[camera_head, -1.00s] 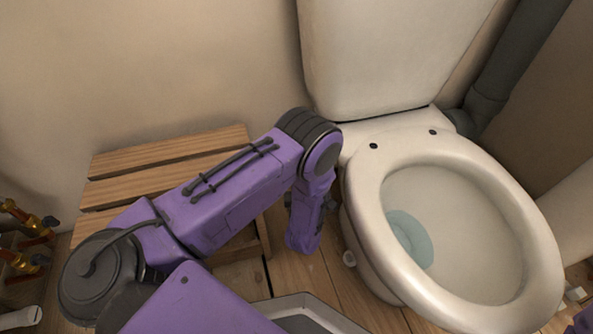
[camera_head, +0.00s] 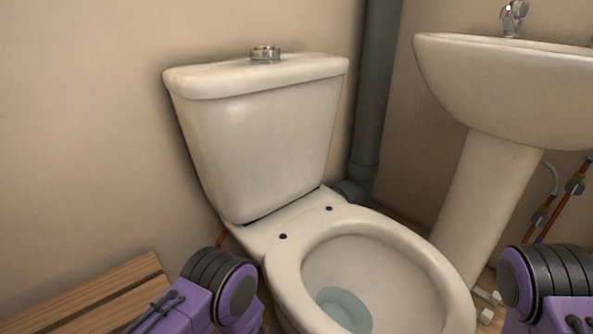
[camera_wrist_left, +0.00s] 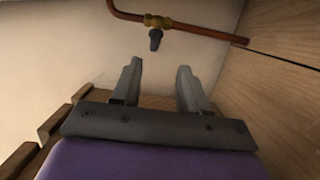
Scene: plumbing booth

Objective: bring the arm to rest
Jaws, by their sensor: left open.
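My left arm (camera_head: 215,295) shows at the bottom of the head view, left of the toilet bowl, with its gripper out of that view. In the left wrist view my left gripper (camera_wrist_left: 155,83) is open, with nothing between its two grey fingers. Beyond the fingers are a copper pipe (camera_wrist_left: 200,31) and a brass valve (camera_wrist_left: 157,21) with a dark end. My right arm (camera_head: 550,290) shows at the bottom right of the head view. Its gripper is not in view.
The toilet bowl (camera_head: 285,275) and cistern (camera_head: 260,140) stand in the middle. A slatted wooden bench (camera_head: 100,295) is at lower left. A washbasin (camera_head: 520,90) on a pedestal (camera_head: 485,200) stands at right, with a grey waste pipe (camera_head: 375,100) behind. Copper pipes (camera_head: 560,205) run beside the pedestal.

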